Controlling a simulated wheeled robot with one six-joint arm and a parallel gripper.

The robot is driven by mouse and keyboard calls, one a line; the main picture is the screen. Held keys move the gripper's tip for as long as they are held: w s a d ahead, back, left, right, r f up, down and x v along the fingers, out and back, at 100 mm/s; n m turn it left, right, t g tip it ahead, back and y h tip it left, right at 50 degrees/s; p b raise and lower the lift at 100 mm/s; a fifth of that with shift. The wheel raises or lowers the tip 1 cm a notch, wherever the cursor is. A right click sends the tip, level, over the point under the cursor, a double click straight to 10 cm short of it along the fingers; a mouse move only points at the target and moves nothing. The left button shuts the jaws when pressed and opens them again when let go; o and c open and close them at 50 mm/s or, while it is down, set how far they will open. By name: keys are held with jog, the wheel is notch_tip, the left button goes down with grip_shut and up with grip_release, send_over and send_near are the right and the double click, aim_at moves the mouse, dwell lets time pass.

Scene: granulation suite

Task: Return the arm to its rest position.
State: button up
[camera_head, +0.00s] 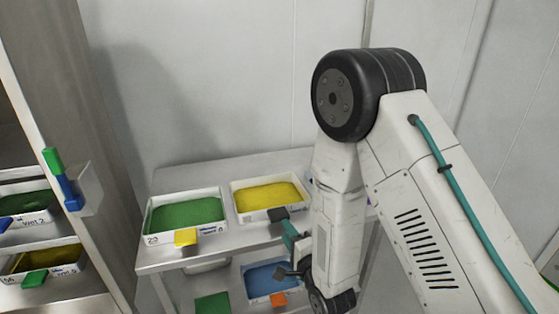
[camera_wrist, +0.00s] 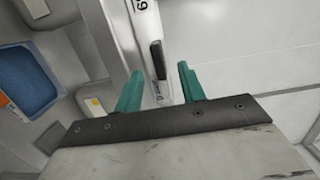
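My arm (camera_head: 405,190) reaches down from the right in the head view, bent at a black-capped joint. My gripper (camera_head: 287,238) is at the front of the shelf, partly hidden behind my forearm. One teal finger shows close to the dark tab of the tray of yellow material (camera_head: 268,196). In the wrist view my gripper (camera_wrist: 159,74) has its two teal fingers well apart. The dark tab (camera_wrist: 158,58) on a white tray's front appears between them, with a gap on each side. I cannot tell its exact depth from the fingertips.
A metal shelf rack (camera_head: 150,258) holds the trays. A green tray (camera_head: 186,212) stands left of the yellow one, and a blue tray (camera_head: 270,280) is on the lower level. A cabinet with trays (camera_head: 40,262) is at the left. Pale wall panels (camera_head: 230,80) stand behind.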

jog(key=w+d+r+n+g+h, duration=0.3)
jog(key=w+d+r, duration=0.15)
jog(key=r, duration=0.25)
jog(key=s+d+r+n+g+h, duration=0.2)
jog(key=s+d+r+n+g, duration=0.2)
jog(key=s+d+r, duration=0.3)
jog(key=s+d+r+n+g, duration=0.2)
jog(key=s+d+r, duration=0.1)
jog(key=s, duration=0.6)
jog(key=s+d+r+n+g+h, duration=0.1)
jog(key=s+d+r+n+g, duration=0.1)
jog(key=s, duration=0.7)
jog(key=s+d+r+n+g+h, duration=0.1)
jog(key=s+d+r+g, duration=0.3)
jog(key=s, duration=0.5)
jog(key=shift+s+d+r+n, duration=0.25)
jog(key=shift+d+r+n, duration=0.3)
jog(key=shift+d, duration=0.6)
jog(key=shift+f, duration=0.1)
